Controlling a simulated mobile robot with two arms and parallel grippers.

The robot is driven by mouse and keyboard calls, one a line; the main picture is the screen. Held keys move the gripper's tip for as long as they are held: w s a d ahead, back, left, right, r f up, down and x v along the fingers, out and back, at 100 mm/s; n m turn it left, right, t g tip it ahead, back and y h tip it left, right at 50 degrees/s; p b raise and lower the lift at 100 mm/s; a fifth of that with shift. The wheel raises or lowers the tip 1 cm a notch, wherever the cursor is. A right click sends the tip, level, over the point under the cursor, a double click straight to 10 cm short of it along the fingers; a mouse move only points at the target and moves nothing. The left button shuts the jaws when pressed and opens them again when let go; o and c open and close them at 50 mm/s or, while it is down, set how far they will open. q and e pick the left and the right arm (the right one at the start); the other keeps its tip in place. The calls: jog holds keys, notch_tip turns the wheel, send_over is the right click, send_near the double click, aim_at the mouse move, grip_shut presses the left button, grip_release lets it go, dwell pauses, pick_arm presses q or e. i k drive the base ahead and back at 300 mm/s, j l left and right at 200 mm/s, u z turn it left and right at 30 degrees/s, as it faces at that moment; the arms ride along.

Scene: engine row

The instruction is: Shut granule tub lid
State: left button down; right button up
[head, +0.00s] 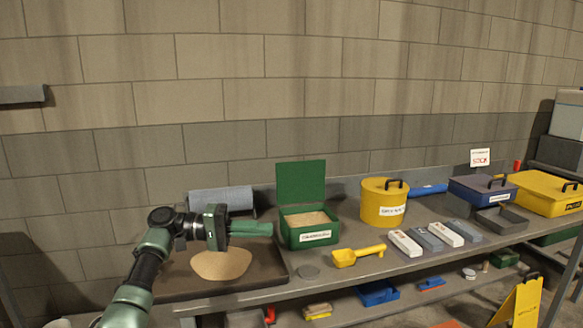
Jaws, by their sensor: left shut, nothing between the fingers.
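The granule tub (308,234) is a green box with a white label, standing on the bench and filled with tan granules. Its green lid (301,184) stands open and upright at the tub's back edge. My left gripper (270,229) is shut and empty, pointing right, just left of the tub. I cannot tell whether its tip touches the tub's side. My right gripper is not in view.
A yellow scoop (357,255) lies right of the tub. A yellow lidded drum (383,204) stands behind it. A grey roll (222,199) and a dark tray with a tan patch (221,264) are on the left. Several blocks lie further right.

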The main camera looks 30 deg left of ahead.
aim_at(298, 181)
jog(key=i+j, duration=1.6)
jog(key=j, duration=0.2)
